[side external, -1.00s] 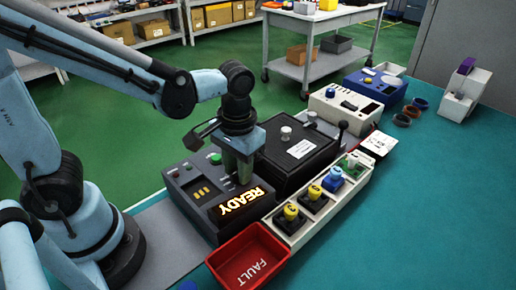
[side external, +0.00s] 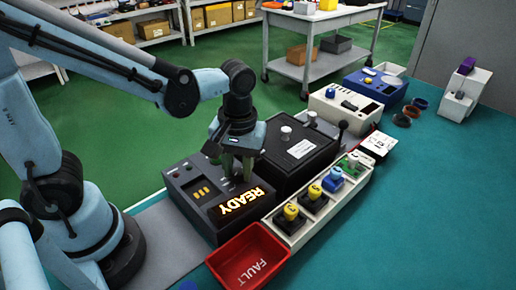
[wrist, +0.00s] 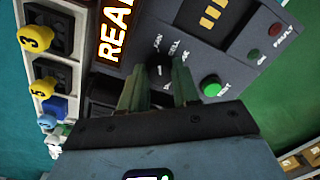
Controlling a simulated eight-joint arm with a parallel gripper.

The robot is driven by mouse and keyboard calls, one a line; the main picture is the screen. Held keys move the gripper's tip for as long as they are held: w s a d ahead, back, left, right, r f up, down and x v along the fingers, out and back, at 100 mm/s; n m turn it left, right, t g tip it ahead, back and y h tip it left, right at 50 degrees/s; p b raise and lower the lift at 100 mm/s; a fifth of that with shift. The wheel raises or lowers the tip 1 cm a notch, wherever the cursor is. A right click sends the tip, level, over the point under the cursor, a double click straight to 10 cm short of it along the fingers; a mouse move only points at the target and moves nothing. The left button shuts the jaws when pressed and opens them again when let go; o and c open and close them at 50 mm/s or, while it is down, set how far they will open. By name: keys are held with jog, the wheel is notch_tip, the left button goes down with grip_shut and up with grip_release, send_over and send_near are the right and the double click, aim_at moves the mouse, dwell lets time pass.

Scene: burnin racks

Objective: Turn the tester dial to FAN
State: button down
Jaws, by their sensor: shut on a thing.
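The tester (side external: 185,183) is a dark box with a lit READY display (side external: 240,202), which also shows in the wrist view (wrist: 115,30). My gripper (side external: 238,176) points down over its top panel. In the wrist view my gripper (wrist: 158,80) has its two green fingers on either side of the small dark dial (wrist: 160,71), shut on it. A short white mark shows on the dial. The labels FAN and CELL are readable on the dial's far side; other labels are partly hidden by the fingers. The dial's exact setting is hard to tell.
A green button (wrist: 211,86) sits close beside the fingers. A red FAULT bin (side external: 248,258) and a white rack (side external: 290,232) with yellow-topped and blue-topped modules stand in front of the tester. A black box (side external: 297,155) stands close behind my gripper.

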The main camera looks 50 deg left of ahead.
aim_at(238, 170)
jog(key=c, duration=0.8)
grip_release()
jog(key=shift+w+d+r, duration=0.1)
jog(key=shift+d+r, duration=0.05)
jog(key=shift+r, duration=2.9)
jog(key=shift+w+d+r, duration=0.1)
jog(key=shift+r, duration=2.9)
jog(key=shift+s+a+f+m+t, duration=0.1)
jog(key=shift+a+f+m+t, duration=0.85)
jog(key=shift+a+m+t, duration=0.25)
jog(key=shift+a+f+m+t, duration=1)
jog(key=shift+a+m+t, duration=0.15)
jog(key=shift+t, duration=0.2)
jog(key=shift+s+a+f+m+t, duration=0.1)
jog(key=shift+a+f+m+t, duration=0.85)
jog(key=shift+a+m+t, duration=0.25)
